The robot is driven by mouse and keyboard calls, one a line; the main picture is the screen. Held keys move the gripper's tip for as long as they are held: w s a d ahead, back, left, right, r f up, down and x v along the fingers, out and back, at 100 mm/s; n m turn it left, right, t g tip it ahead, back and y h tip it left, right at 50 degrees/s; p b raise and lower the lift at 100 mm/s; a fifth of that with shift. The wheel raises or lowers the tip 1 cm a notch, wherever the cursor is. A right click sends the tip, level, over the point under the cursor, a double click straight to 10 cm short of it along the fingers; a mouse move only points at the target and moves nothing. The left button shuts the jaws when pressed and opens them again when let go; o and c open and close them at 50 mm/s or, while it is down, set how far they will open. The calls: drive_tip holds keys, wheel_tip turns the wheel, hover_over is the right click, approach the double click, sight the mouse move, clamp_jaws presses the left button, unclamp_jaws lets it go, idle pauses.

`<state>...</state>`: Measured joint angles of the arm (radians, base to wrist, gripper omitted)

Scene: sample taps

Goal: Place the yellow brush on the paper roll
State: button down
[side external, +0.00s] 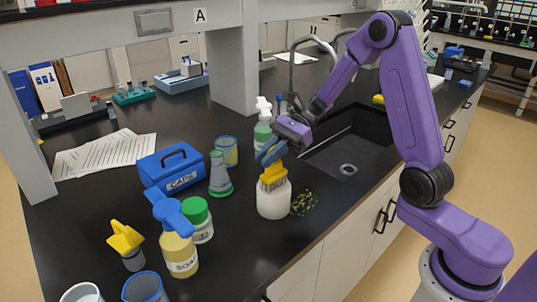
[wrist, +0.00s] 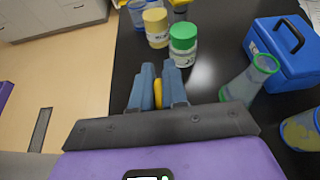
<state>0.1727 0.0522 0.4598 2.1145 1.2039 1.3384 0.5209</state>
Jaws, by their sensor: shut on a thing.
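The yellow brush (side external: 272,174) has a yellow back and grey-brown bristles pointing down. My gripper (side external: 270,154) is shut on its top, and a strip of the yellow brush (wrist: 158,93) shows between the fingers (wrist: 158,84) in the wrist view. The white paper roll (side external: 273,203) stands upright on the black counter. The brush is directly over the roll, with its bristles at the roll's top. I cannot tell whether they touch or a small gap is left. The roll is not visible in the wrist view.
A green flask (side external: 220,178), a blue CAPS box (side external: 170,168), a green-lidded jar (side external: 199,222) and a SOAP bottle (side external: 180,255) stand left of the roll. A spray bottle (side external: 262,133) is behind. Green specks (side external: 304,202) lie right of the roll, near the sink (side external: 347,150).

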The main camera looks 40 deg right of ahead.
drive_tip(key=c, duration=1.2)
unclamp_jaws()
drive_tip(key=shift+f, duration=0.1)
drive_tip(key=shift+o, duration=0.2)
drive_tip(key=v, duration=1.2)
drive_tip(key=s+a+f+n+g+h, duration=0.3)
drive_tip(key=s+a+n+g+h, duration=0.35)
drive_tip(key=s+a+n, duration=0.4)
drive_tip(key=s+d+f+n+t+h, duration=0.1)
drive_tip(key=s+n+t+h, duration=0.2)
drive_tip(key=s+n, duration=0.6)
drive_tip(key=s+d+f+n+t+h, duration=0.1)
drive_tip(key=s+d+n+t+h, duration=0.1)
drive_tip(key=s+n, duration=0.7)
drive_tip(key=shift+n+t+h, duration=0.65)
drive_tip(key=shift+n+h, duration=0.2)
drive_tip(key=shift+n, duration=0.1)
